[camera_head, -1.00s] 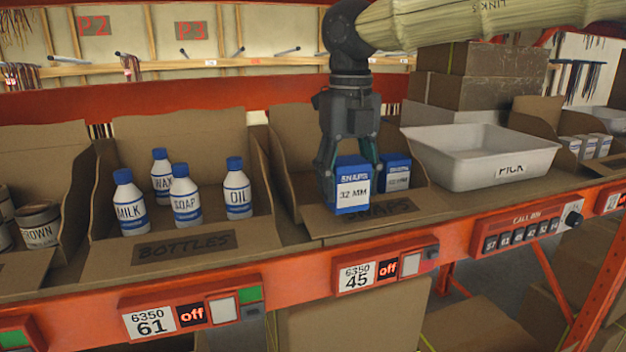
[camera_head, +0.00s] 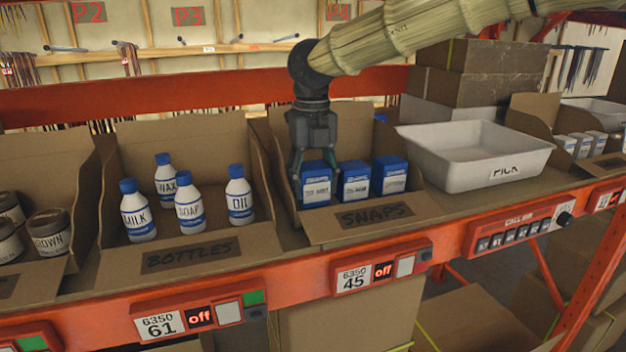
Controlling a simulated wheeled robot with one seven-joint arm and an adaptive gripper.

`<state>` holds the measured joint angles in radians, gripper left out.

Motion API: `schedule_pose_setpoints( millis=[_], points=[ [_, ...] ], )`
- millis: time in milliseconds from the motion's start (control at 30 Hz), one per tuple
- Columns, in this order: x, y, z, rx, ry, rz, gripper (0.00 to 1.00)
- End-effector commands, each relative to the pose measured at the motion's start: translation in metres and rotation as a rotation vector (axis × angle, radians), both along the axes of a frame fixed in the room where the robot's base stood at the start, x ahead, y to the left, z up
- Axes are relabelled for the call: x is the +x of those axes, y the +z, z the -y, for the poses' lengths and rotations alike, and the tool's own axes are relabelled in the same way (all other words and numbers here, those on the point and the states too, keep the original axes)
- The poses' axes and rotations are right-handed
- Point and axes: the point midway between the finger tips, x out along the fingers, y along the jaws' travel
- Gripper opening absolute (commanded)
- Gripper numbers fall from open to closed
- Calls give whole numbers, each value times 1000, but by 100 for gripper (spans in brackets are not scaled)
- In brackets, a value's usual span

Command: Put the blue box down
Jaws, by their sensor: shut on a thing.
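My gripper (camera_head: 316,170) is shut on a blue box (camera_head: 316,188) with a white label, the leftmost of three in the snaps bin. Its fingers come down from above on the box's sides, and the box is upright. Its lower edge is near the bin floor; I cannot tell if it touches. A second blue box (camera_head: 354,182) stands just to its right, and a third blue box (camera_head: 390,176) stands farther right. The cardboard snaps bin (camera_head: 374,215) has a low front lip with its name on it.
To the left is the bottles bin (camera_head: 190,253) with several white bottles. To the right is a white pick tray (camera_head: 473,160), which looks empty. The snaps bin's left wall (camera_head: 280,185) is close beside the held box. An orange shelf rail (camera_head: 300,285) runs along the front.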

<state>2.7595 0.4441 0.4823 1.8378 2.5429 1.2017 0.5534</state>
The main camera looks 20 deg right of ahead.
Motion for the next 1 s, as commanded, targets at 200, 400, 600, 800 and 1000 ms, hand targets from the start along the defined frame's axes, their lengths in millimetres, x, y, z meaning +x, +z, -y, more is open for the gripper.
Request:
schedule_pose_setpoints(
  millis=[200, 400, 600, 800, 1000],
  points=[
    [0, -13, 0, 0, 0, 1, 26],
    [0, -14, 0, 0, 0, 1, 26],
    [-1, -17, 0, 1, 0, 0, 57],
    [0, -16, 0, 0, 0, 1, 62],
    [0, -14, 0, 0, 0, 1, 62]
  ],
)
